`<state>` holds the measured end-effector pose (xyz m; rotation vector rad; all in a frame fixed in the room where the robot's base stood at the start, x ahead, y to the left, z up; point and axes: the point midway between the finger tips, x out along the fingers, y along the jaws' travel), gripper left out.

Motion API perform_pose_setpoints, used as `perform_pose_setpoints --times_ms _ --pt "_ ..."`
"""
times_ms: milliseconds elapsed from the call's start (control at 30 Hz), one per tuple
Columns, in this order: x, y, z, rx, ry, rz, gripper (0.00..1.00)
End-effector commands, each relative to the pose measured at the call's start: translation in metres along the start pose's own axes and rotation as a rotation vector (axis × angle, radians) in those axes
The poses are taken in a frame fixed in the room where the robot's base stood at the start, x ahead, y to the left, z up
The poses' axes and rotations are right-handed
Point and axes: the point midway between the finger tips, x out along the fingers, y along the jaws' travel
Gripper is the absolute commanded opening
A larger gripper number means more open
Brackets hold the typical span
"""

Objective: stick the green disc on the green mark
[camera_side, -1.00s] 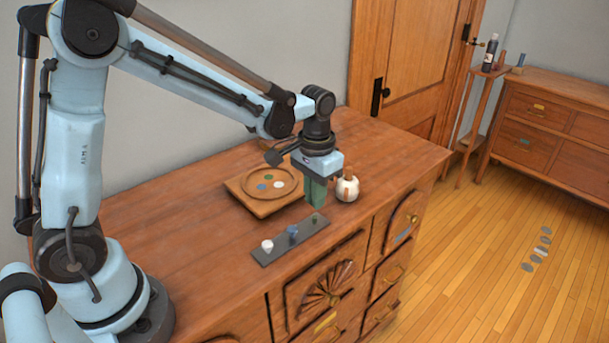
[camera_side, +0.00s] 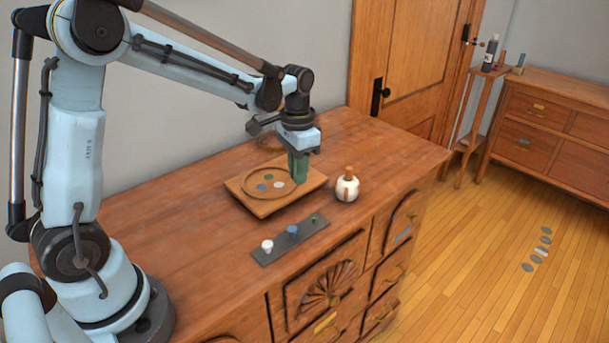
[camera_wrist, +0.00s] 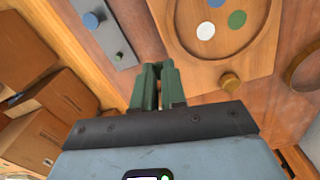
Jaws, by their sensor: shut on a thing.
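My gripper (camera_side: 300,180) has green fingers and hangs over the right end of the wooden tray (camera_side: 256,211). In the wrist view the fingers (camera_wrist: 158,66) are close together. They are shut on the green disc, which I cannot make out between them. The green mark (camera_wrist: 237,19) is a flat round spot in the tray's round recess, beyond the fingertips. A white mark (camera_wrist: 205,31) and a blue mark (camera_wrist: 215,2) lie beside it. A dark strip (camera_side: 270,256) in front of the tray carries a white piece (camera_side: 267,245), a blue disc (camera_side: 292,230) and a small green stub (camera_side: 314,218).
A white jar with a wooden knob (camera_side: 347,188) stands right of the tray, close to my gripper. A wooden knob (camera_wrist: 230,82) shows at the tray's corner, and a ring (camera_wrist: 303,66) lies behind it. The dresser top is clear at left.

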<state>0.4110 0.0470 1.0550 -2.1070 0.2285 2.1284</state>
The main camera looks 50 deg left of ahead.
Motion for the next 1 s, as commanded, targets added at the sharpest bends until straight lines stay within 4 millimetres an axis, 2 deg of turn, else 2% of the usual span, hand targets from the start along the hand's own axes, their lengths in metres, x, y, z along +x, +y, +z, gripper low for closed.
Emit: perform_pose_setpoints --times_ms 33,200,400,567,1000 --pt "-0.002 -0.019 0.003 0.034 -0.001 0.003 0.0" --pt "-0.006 -0.067 0.013 0.178 -0.003 0.012 0.0" --pt "-0.008 -0.099 0.024 0.287 -0.002 0.02 0.0" --pt "-0.009 -0.106 0.027 0.318 -0.001 0.022 0.0" --pt "-0.004 -0.107 0.026 0.32 -0.001 0.017 0.0"
